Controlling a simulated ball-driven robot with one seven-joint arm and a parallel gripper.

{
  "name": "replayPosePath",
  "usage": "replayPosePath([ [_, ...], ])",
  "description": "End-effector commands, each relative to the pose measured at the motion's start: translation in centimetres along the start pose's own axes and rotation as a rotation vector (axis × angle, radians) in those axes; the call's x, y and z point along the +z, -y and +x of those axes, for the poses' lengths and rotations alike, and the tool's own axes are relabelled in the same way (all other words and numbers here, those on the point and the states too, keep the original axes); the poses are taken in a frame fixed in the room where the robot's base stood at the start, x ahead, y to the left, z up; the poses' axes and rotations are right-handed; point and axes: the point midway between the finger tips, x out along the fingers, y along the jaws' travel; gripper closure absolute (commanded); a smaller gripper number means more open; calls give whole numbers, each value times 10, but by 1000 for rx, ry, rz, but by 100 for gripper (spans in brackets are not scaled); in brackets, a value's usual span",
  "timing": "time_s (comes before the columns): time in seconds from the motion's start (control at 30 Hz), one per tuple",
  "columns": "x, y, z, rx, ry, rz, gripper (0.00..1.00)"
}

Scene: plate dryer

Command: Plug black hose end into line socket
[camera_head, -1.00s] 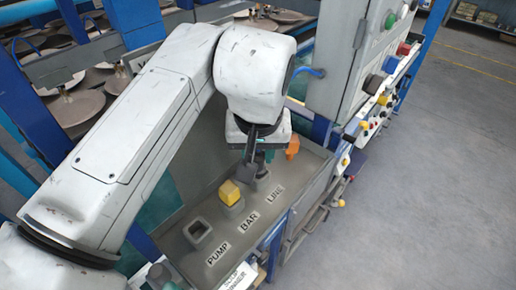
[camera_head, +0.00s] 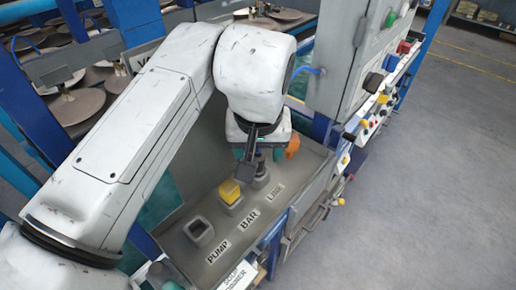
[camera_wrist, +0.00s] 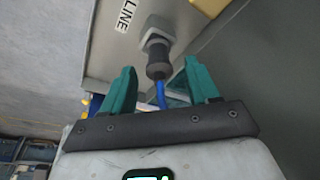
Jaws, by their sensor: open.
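The black hose end (camera_wrist: 158,58) sits upright in the grey line socket (camera_wrist: 158,36) next to the LINE label (camera_wrist: 125,14). Its blue hose (camera_wrist: 161,94) runs back between the fingers. My gripper (camera_wrist: 160,68) is open, with one teal finger on each side of the hose end and a visible gap to both. In the head view my gripper (camera_head: 256,160) hangs over the line socket (camera_head: 260,179) and partly hides it. The depth of the hose end in the socket cannot be judged.
A yellow plug (camera_head: 231,190) stands in the BAR socket. The PUMP socket (camera_head: 199,232) is empty. An orange part (camera_head: 292,147) is right behind the line socket. A grey control cabinet (camera_head: 338,65) with buttons stands to the right. The floor beyond is clear.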

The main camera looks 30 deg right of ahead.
Motion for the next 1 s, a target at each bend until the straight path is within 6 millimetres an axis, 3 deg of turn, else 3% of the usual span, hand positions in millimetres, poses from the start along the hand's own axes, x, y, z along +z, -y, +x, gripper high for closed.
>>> replayPosePath([
  [0.17,0,0,-16,0,-2,0,40],
  [0.6,0,0,-93,-1,-1,0,40],
  [0.8,0,0,-106,0,0,0,40],
  [1.0,0,0,-107,0,0,0,40],
])
